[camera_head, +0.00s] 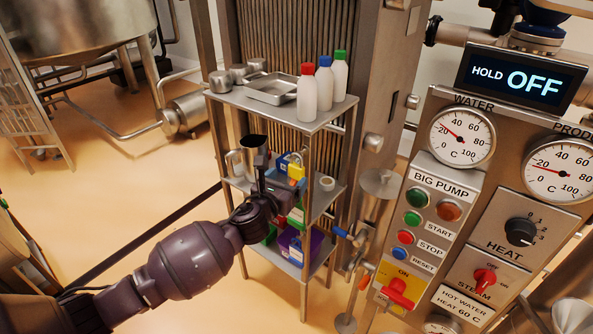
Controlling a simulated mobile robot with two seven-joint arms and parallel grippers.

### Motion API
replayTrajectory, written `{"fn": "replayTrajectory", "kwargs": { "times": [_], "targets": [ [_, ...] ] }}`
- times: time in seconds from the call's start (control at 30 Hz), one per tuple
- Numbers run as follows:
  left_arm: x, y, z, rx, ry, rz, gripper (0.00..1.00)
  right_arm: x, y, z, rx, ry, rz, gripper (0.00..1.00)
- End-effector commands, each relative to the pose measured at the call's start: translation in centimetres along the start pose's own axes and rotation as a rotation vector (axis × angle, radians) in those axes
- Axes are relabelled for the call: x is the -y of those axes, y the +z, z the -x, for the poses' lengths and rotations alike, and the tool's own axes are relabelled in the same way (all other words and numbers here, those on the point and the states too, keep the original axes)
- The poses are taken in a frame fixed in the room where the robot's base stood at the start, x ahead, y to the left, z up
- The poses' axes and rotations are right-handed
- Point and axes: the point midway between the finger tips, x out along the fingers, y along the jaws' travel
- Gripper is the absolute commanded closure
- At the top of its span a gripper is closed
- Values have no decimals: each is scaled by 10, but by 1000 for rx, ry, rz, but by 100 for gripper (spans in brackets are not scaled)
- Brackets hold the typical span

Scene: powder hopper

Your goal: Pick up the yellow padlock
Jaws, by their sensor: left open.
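The yellow padlock (296,171) is on the middle shelf of the metal rack, with a blue padlock (284,161) just behind and left of it. My left arm reaches in from the lower left. My left gripper (272,170) is at the middle shelf, open, with its fingers just left of the yellow padlock. The gripper hides part of the shelf and whatever lies right behind it. I cannot tell whether a finger touches the padlock. My right gripper is not in view.
The rack's top shelf (262,103) holds a metal tray (270,90) and bottles with red (307,97), blue (325,85) and green (340,74) caps. A metal jug (243,158) stands left of the gripper. A tape roll (327,183) lies right. A control panel (445,205) stands at right.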

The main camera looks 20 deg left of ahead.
Motion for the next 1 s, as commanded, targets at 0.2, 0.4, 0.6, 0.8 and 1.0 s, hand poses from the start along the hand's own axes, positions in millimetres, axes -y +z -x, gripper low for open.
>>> {"fn": "replayTrajectory", "kwargs": {
  "times": [0.2,0.4,0.6,0.8,1.0],
  "targets": [
    [0,1,-12,1,-1,3,21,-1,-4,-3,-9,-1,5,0],
    [-1,2,-37,1,-1,5,21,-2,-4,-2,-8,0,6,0],
    [-2,1,-56,0,0,4,21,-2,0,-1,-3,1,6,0],
    [-1,2,-60,0,0,3,21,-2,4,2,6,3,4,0],
    [-1,2,-60,0,-1,3,35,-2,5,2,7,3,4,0]
  ]
}}
